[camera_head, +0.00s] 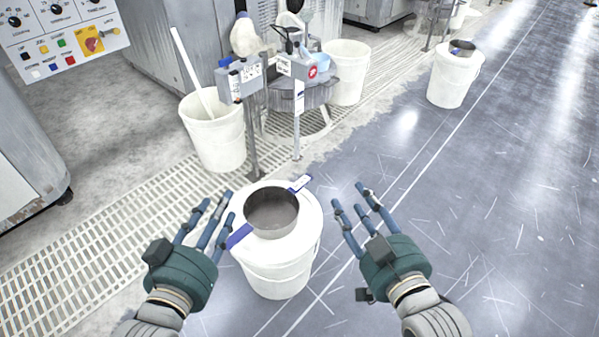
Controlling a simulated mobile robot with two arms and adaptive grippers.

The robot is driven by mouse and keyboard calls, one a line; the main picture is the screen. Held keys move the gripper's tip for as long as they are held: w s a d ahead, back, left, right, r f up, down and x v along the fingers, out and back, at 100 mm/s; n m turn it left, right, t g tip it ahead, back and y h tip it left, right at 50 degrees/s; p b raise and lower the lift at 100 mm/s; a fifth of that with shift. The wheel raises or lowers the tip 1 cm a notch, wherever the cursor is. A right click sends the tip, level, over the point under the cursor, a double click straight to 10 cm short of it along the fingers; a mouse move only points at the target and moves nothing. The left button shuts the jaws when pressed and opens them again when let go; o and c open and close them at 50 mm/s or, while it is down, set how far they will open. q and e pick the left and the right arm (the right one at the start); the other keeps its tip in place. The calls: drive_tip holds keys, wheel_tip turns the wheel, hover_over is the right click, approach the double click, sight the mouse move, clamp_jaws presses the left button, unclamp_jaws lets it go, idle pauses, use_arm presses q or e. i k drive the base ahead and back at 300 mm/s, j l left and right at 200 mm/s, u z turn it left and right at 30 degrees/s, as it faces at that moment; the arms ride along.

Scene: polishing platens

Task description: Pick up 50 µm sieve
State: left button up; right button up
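A round metal sieve (272,213) sits on top of a white bucket (280,274) between my two grippers. Blue pieces show at its lower left and upper right sides, the upper right one with a white label; I cannot read a size on it. My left gripper (218,207) is open, just left of the sieve, with its fingers apart and close to the bucket's rim. My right gripper (348,197) is open, to the right of the bucket and clear of the sieve. Both grippers look empty.
A white bucket with a stick (214,137) stands beyond on the left, and another white bucket (346,75) is further back. A bucket at the upper right (453,78) carries a similar metal sieve (462,47). Grey control boxes (240,80) stand on posts. The floor at right is clear.

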sight(271, 212)
drive_tip(key=i+l+z, duration=0.95)
drive_tip(key=i+z, duration=0.35)
drive_tip(key=i+l, duration=0.1)
drive_tip(key=i, duration=0.9)
drive_tip(key=i+l+z, duration=0.1)
drive_tip(key=i, duration=0.9)
drive_tip(key=i+l+u, duration=0.1)
drive_tip(key=i+u, duration=0.2)
drive_tip(key=i+l+u, duration=0.3)
drive_tip(key=i, duration=0.2)
drive_tip(key=i+l+u, duration=0.15)
drive_tip(key=i+u, duration=0.25)
drive_tip(key=u, duration=4)
